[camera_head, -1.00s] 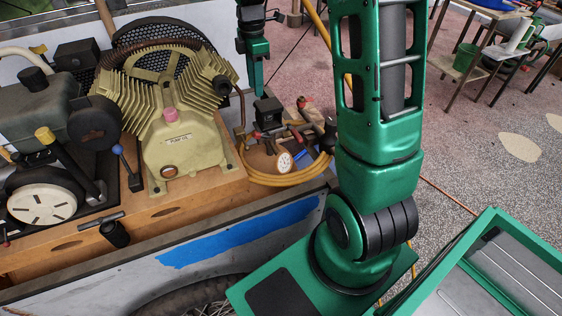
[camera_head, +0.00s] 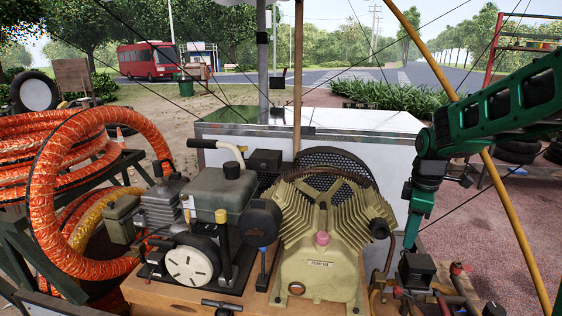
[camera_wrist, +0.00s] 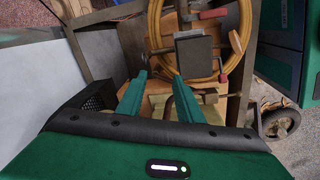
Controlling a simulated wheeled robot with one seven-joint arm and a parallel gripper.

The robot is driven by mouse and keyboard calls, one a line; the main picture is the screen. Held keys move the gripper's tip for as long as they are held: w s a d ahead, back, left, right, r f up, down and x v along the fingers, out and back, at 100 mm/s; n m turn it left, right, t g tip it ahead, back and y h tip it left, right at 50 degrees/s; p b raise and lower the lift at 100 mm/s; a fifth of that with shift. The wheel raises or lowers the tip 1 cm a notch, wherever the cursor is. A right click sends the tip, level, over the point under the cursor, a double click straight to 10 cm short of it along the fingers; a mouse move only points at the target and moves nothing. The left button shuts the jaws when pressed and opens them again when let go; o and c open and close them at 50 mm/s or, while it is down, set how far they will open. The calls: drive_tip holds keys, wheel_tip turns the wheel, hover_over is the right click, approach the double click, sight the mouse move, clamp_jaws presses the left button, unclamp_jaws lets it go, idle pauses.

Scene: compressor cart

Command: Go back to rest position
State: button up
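My gripper (camera_head: 411,240) hangs at the right of the cart in the head view, fingers down, just above and left of a dark box-shaped fitting (camera_head: 416,270). My arm reaches in from the right edge. In the wrist view the two green fingers of my gripper (camera_wrist: 159,78) stand apart with nothing between them. The dark fitting (camera_wrist: 194,53) shows beyond the fingertips there, beside a coiled yellow hose (camera_wrist: 156,28).
The tan compressor pump (camera_head: 318,255) and an engine (camera_head: 215,200) stand on the cart left of my gripper. A white-sided box (camera_head: 380,120) is behind. A slanted yellow pole (camera_head: 505,210) crosses near my arm. Orange hose coils (camera_head: 60,190) lie far left.

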drive_tip(key=s+a+r+m+t, duration=0.1)
drive_tip(key=s+a+m+t, duration=0.15)
drive_tip(key=s+m, duration=0.4)
drive_tip(key=s+a+r+m+t, duration=0.1)
drive_tip(key=s+a+r+m, duration=0.1)
drive_tip(key=s+a+m, duration=0.4)
drive_tip(key=s+d+f+m+g, duration=0.1)
drive_tip(key=s+d+m+g, duration=0.1)
drive_tip(key=s+d, duration=0.4)
drive_tip(key=s+d+f+m+g, duration=0.1)
drive_tip(key=s+d+m+g, duration=0.1)
drive_tip(key=s+d+m, duration=0.2)
drive_tip(key=s+d, duration=0.3)
drive_tip(key=s, duration=0.5)
drive_tip(key=shift+s+d+g, duration=0.2)
drive_tip(key=shift+d+g, duration=0.1)
drive_tip(key=shift+g, duration=0.05)
drive_tip(key=shift+f, duration=0.1)
drive_tip(key=shift+w+f, duration=0.25)
drive_tip(key=shift+w, duration=0.45)
